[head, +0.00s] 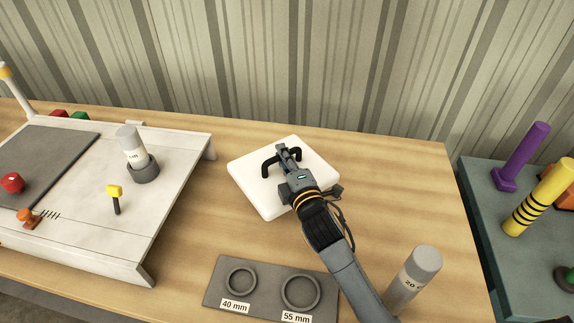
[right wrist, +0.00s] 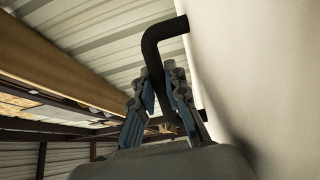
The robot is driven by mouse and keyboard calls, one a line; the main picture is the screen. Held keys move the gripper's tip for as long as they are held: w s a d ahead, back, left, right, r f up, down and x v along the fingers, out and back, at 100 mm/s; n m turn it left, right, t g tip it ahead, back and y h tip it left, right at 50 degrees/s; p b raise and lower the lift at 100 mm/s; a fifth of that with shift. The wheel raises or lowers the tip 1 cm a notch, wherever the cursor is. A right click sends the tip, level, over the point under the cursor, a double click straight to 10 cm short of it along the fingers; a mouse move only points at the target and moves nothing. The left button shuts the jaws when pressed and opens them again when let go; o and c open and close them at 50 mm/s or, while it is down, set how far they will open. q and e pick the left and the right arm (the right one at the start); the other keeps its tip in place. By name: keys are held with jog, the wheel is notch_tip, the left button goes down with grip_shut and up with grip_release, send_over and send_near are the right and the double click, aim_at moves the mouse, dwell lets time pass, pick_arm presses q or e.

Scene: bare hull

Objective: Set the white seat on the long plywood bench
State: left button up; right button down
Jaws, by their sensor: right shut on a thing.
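The white seat (head: 252,192) is a thick square slab with a black handle (head: 267,167) on its top. It is over the middle of the long plywood bench (head: 410,200); I cannot tell whether it rests on the wood or hangs just above it. My right gripper (head: 284,157) is shut on the handle, and its arm reaches in from the lower right. In the right wrist view the handle (right wrist: 154,50) passes between the fingers, beside the seat's white face (right wrist: 250,60). My left gripper is not in view.
A pale raised board (head: 180,205) with a grey cylinder (head: 132,145) stands to the left. A dark plate with 40 mm and 55 mm rings (head: 262,304) and another grey cylinder (head: 415,275) are at the front. The bench's right part is clear. A teal table (head: 490,205) with coloured posts is beyond.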

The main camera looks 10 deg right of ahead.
aim_at(282, 170)
jog(key=shift+w+d+f, duration=0.2)
jog(key=shift+d+f, duration=0.05)
jog(key=shift+d, duration=0.05)
jog(key=f, duration=0.3)
jog(key=shift+w+d+p, duration=0.15)
jog(key=shift+d+p, duration=0.05)
jog(key=shift+p, duration=0.15)
jog(key=shift+f, duration=0.3)
jog(key=shift+f, duration=0.1)
jog(key=c, duration=1.7)
grip_release()
jog(key=shift+f, duration=0.25)
jog(key=o, duration=0.3)
jog(key=shift+o, duration=0.2)
